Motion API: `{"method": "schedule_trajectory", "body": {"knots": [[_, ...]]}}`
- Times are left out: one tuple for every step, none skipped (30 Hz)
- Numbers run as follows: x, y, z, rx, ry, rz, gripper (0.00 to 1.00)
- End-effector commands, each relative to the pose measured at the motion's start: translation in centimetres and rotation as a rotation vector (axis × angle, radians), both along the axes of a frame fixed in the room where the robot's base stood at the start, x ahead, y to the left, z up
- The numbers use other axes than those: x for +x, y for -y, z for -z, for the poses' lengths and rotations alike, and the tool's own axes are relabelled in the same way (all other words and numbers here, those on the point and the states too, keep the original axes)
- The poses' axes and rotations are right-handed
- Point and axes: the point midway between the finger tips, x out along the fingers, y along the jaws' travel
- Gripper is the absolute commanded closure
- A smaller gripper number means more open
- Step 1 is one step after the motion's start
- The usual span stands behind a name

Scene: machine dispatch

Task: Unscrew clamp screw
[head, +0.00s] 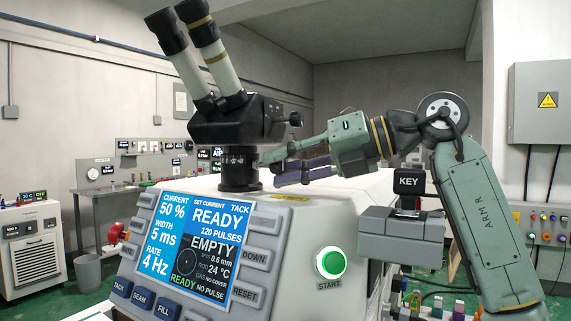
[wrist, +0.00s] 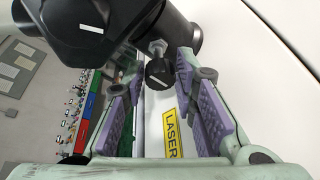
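In the wrist view the clamp screw (wrist: 160,72) shows as a dark round knob on a short metal stem, beside the dark cylinder (wrist: 188,30) of the microscope. My gripper (wrist: 162,108) is open, with purple pads on either side and a clear gap between them. The knob stands in line with this gap, near the fingertips. I see no contact. In the head view my gripper (head: 272,168) points left at the microscope's black column (head: 240,172), just above the machine's top. I cannot make out the clamp screw there.
The microscope head (head: 235,120) overhangs close above my fingers. A yellow LASER label (wrist: 171,133) lies on the white housing below. The control panel (head: 200,245) and green START button (head: 331,262) are in front. A grey block under the KEY sign (head: 408,181) stands right.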

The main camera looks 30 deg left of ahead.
Motion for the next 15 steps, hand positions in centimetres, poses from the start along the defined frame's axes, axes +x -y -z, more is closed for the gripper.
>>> {"method": "schedule_trajectory", "body": {"knots": [[0.00,0.01,0.00,0.000,0.000,0.000,0.79],[0.00,0.01,-0.02,0.000,0.000,0.000,0.81],[0.00,0.01,-0.02,0.000,0.000,0.000,0.84],[0.01,0.01,-0.01,0.000,0.000,0.000,0.86],[0.01,0.02,-0.01,0.000,0.000,0.000,0.88],[0.01,0.02,-0.01,0.000,0.000,0.000,0.91],[0.01,0.02,-0.01,0.000,0.000,0.000,0.93],[0.01,0.02,-0.01,0.000,0.000,0.000,0.95],[0.01,0.02,-0.01,0.000,0.000,0.000,0.97],[0.01,0.02,-0.01,0.000,0.000,0.000,0.99],[0.02,0.03,-0.02,-0.001,0.000,0.001,1.00],[0.02,0.03,-0.02,-0.001,0.000,0.001,1.00],[0.02,0.03,-0.02,-0.001,0.000,0.001,1.00],[0.02,0.03,-0.02,-0.001,0.000,0.001,1.00],[0.02,0.03,-0.01,-0.001,0.000,0.001,1.00]]}}
